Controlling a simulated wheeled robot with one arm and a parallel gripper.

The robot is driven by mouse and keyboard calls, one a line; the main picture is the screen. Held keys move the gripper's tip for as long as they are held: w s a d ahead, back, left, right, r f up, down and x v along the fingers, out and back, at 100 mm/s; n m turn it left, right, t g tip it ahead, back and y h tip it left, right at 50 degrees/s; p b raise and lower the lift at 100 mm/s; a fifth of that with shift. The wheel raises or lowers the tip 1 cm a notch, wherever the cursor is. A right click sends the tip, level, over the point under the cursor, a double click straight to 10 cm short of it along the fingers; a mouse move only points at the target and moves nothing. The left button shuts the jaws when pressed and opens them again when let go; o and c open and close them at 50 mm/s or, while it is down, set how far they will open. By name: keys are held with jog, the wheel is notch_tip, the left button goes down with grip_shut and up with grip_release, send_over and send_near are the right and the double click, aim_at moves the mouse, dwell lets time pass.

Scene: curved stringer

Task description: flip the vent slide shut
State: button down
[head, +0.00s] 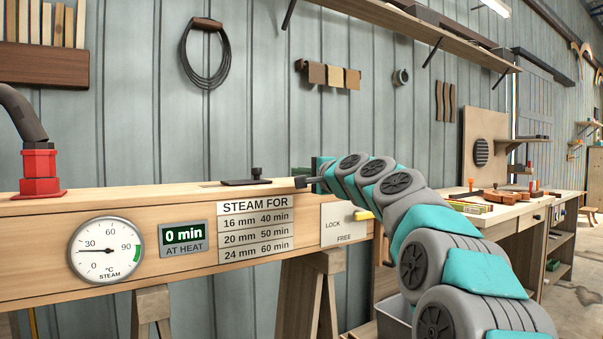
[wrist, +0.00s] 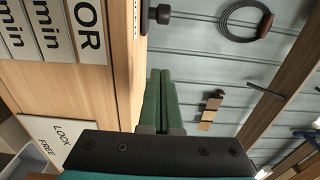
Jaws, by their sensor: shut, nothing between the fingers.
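The vent slide (head: 240,183) is a flat dark plate on top of the long wooden steam box (head: 30,212), with a small upright black knob (head: 257,172). The knob also shows at the top of the wrist view (wrist: 160,14). My gripper (head: 299,182) is to the right of the slide, just above the box top near its right end. Its fingers point left towards the knob, with a gap between. In the wrist view the fingers (wrist: 160,75) lie side by side, shut and empty. The slide's opening cannot be made out.
A LOCK/FREE plate (head: 338,227) with a yellow lever (head: 363,215) is on the box front at the right end. A red fitting with a hose (head: 39,170) stands on the box at the left. The box top between fitting and slide is clear.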

aim_at(278, 184)
jog(key=p+x, duration=0.1)
jog(key=x, duration=0.3)
jog(key=shift+w+f, duration=0.1)
jog(key=shift+w, duration=0.05)
jog(key=shift+w+a, duration=0.35)
jog(key=shift+w, duration=0.2)
jog(key=shift+w+a+p, duration=0.4)
jog(key=shift+w+p, duration=0.05)
jog(key=shift+s+a, duration=0.25)
jog(key=shift+a, duration=0.25)
jog(key=shift+s+a, duration=0.25)
jog(key=shift+a, duration=0.25)
jog(key=shift+s+a, duration=0.25)
jog(key=shift+a, duration=0.55)
